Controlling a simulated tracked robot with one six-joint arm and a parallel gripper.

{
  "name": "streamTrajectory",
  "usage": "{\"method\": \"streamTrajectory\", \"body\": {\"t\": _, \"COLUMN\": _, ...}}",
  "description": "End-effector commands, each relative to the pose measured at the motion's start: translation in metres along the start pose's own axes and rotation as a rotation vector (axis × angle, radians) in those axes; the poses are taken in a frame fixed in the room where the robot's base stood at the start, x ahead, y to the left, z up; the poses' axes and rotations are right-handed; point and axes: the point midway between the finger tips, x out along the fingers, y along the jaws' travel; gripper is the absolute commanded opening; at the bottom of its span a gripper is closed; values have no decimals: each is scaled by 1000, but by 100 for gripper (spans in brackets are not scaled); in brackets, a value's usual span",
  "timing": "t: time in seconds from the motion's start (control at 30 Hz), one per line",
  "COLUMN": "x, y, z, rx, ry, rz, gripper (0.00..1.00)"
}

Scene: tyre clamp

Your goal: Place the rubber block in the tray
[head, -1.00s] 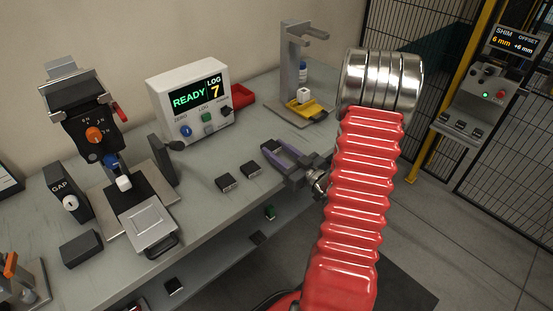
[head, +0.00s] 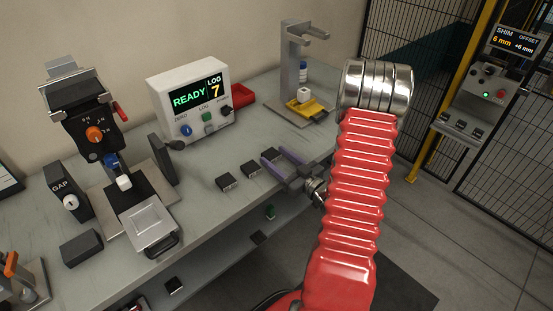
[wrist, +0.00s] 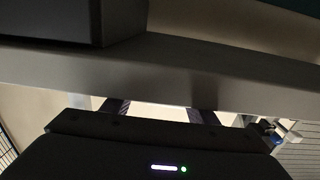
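I cannot tell which is the rubber block. My gripper (head: 273,154) is open, its fingers reaching over the bench just right of the blocks. Nothing shows between the fingers. The wrist view shows the two fingers apart, my gripper (wrist: 158,108) empty. A red tray (head: 243,94) stands behind the display box, and a silver square tray-like plate (head: 150,222) lies at the bench front.
The display box (head: 188,98) reads READY, LOG 7. A grey stand (head: 290,62) with a yellow base piece (head: 303,108) is at the back. A clamp device (head: 92,130) stands left. The bench (head: 215,215) is clear in front of the blocks. A fence stands right.

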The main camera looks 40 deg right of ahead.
Motion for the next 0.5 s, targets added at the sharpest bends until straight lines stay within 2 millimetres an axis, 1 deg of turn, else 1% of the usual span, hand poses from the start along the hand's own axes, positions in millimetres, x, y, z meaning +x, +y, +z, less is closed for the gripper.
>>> {"method": "streamTrajectory", "body": {"t": 0.4, "x": 0, "y": 0, "z": -2, "rx": 0, "ry": 0, "rz": 0, "gripper": 57}}
{"method": "streamTrajectory", "body": {"t": 0.5, "x": -8, "y": 1, "z": -2, "rx": 0, "ry": 0, "rz": 2, "gripper": 57}}
